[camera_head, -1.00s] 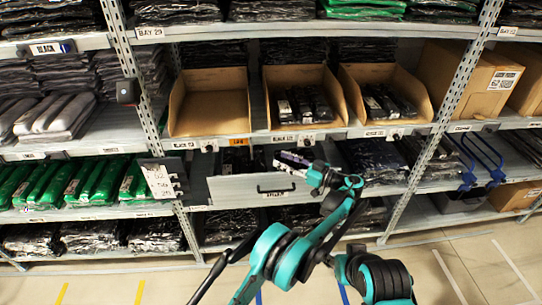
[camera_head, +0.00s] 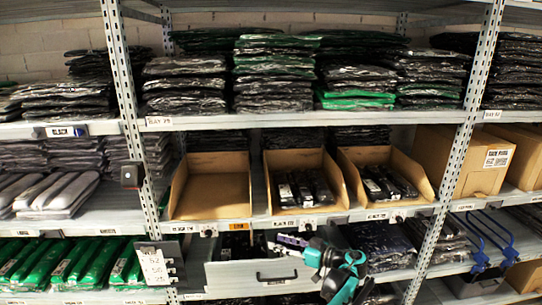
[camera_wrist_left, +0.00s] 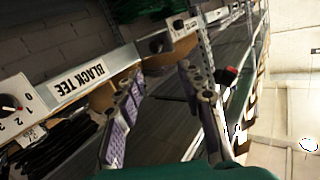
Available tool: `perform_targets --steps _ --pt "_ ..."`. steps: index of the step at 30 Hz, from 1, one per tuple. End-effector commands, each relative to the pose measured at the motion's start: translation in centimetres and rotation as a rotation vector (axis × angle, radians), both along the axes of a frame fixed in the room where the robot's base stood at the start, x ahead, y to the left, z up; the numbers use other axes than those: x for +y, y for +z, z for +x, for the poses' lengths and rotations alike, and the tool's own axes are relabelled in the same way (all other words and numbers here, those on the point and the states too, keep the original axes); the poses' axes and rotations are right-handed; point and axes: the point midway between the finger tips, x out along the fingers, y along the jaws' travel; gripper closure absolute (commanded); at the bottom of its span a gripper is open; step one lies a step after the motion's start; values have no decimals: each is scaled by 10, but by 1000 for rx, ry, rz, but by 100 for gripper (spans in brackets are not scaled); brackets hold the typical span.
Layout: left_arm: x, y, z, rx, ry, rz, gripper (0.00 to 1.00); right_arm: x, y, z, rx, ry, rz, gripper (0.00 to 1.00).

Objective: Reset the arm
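My left gripper (camera_head: 280,244) reaches up from the lower middle of the head view, in front of an open pale-grey drawer (camera_head: 225,277) under the cardboard bins. In the left wrist view, its two fingers stand well apart with nothing between them (camera_wrist_left: 160,90); a purple pad shows on one finger. The teal arm link (camera_head: 345,275) behind it is mine. My right gripper is not in view.
Shelves hold an empty cardboard bin (camera_head: 211,198), two bins with dark packages (camera_head: 300,188) (camera_head: 385,186), and green packages (camera_head: 85,265). A shelf post (camera_head: 440,190) stands to the right. A "BLACK TEE" label (camera_wrist_left: 78,80) is close to the fingers in the wrist view.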

Motion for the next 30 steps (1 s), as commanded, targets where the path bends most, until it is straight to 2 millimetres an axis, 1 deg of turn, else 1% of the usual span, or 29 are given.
perform_targets --steps 1,3,5,6,8,9,11,12,14,15,17,18,20,22,23,24,26,27,30 --pt "23 14 0 66 -2 -16 61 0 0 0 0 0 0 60" --pt "51 26 -4 173 -22 -46 61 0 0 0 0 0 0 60" --pt "74 35 -10 260 -44 -73 61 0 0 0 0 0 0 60" --pt "89 40 -16 316 -60 -93 61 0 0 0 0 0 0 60" --pt "111 47 -28 392 -89 -123 61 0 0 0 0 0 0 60" --pt "125 51 -37 440 -110 -143 61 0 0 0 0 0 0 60" --pt "144 55 -53 507 -147 -176 61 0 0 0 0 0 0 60" --pt "156 58 -65 547 -172 -199 61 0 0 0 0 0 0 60" --pt "173 60 -85 603 -214 -232 61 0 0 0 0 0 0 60" --pt "183 61 -99 635 -244 -254 61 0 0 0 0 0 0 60" --pt "196 61 -122 679 -290 -289 61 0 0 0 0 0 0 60" --pt "205 60 -137 704 -324 -309 61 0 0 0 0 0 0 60" --pt "215 58 -161 735 -375 -342 61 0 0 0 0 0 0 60" --pt "224 54 -190 763 -436 -378 61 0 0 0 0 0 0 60" --pt "227 52 -202 771 -463 -391 61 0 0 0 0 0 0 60" --pt "230 48 -219 780 -499 -412 61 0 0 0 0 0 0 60" --pt "234 42 -244 787 -554 -437 61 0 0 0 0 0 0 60" --pt "235 37 -259 788 -590 -453 61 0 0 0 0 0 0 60" --pt "236 23 -297 775 -678 -486 61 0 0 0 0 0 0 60"
